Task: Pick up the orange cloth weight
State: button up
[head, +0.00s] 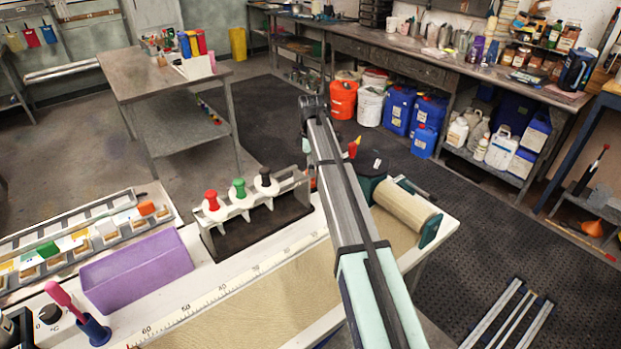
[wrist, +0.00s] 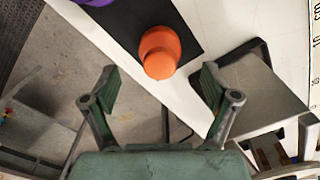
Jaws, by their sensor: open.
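The orange cloth weight (wrist: 160,52) shows in the wrist view as a rounded orange piece with a narrower end. It is on a black mat (wrist: 130,22) near the edge of a white worktop. My gripper (wrist: 157,80) is open and empty, its two green-grey fingers apart to the left and right below the weight in the picture. The fingers do not appear to touch it. In the head view my arm crosses the middle, and I cannot make out the gripper or the orange weight there.
A purple object (wrist: 97,2) lies beside the orange weight. A grey dark-rimmed piece (wrist: 262,90) is close to the right finger. In the head view, a rack (head: 255,218) with red, green and black knobs stands left of my arm, and a roller (head: 405,205) right.

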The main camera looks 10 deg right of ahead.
jog(key=shift+f+p, duration=0.8)
jog(key=shift+f, duration=1.3)
jog(key=c, duration=1.6)
grip_shut()
jog(key=shift+r, duration=0.2)
